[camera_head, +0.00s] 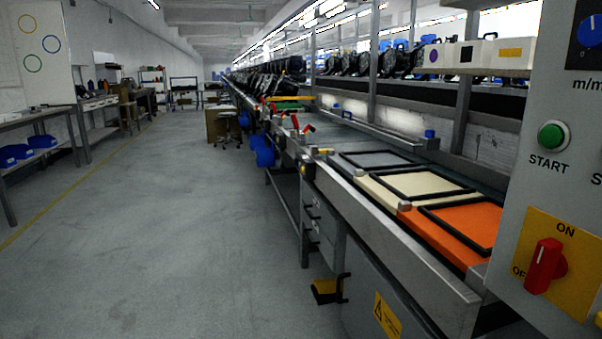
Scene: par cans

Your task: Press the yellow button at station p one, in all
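Neither of my grippers is in view. I cannot make out a yellow button for certain, and no label reading p one is legible. A grey control panel (518,210) stands close at the right, cut off by the picture's edge. It carries a green START button (553,136), a red ON/OFF switch (545,266) on a yellow plate (578,262), and a blue knob (590,32). A small yellow part (325,151) sits on the line's near edge, too small to identify.
A long workbench line (400,232) runs away on the right, with black frames on grey, cream and orange (472,222) panels. A yellow-black pedal (325,291) sticks out low. A stool (228,125) and left-hand benches (40,122) stand farther off. The grey floor (170,240) between is clear.

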